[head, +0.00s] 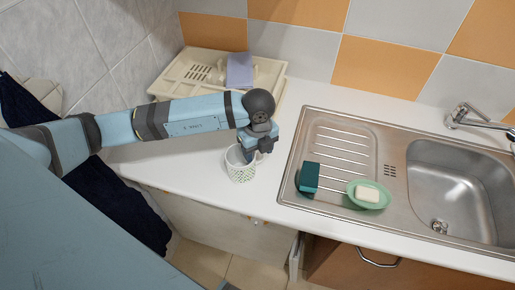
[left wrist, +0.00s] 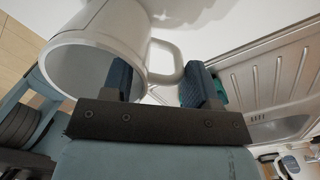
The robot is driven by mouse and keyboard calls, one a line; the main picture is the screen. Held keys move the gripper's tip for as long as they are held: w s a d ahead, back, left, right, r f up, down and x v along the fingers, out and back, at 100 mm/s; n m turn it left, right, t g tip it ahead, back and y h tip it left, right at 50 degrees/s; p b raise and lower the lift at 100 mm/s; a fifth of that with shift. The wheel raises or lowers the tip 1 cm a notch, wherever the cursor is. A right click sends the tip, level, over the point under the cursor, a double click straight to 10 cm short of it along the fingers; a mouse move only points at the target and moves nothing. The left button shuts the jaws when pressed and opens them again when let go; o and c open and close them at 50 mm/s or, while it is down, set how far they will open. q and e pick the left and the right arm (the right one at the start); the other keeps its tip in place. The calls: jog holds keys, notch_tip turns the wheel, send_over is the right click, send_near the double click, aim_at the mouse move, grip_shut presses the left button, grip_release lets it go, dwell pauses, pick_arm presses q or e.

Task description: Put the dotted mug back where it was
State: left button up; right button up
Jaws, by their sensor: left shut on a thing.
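My left gripper (head: 260,148) is at the mug's right side, shut on the mug. My right gripper is not in view.
A cream dish rack (head: 190,75) with a purple item (head: 239,70) stands at the back. Right are the steel sink (head: 396,150), a teal sponge (head: 308,177) and a green soap dish (head: 379,202) with white soap. The counter (head: 195,185) is clear left of the mug; its front edge is close.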

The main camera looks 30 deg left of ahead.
pick_arm(q)
jog(key=o, duration=1.3)
jog(key=shift+f, duration=0.1)
jog(key=shift+r, duration=0.55)
notch_tip(320, 180, up, 11)
jog(key=shift+r+b, duration=0.1)
jog(key=shift+b, duration=0.6)
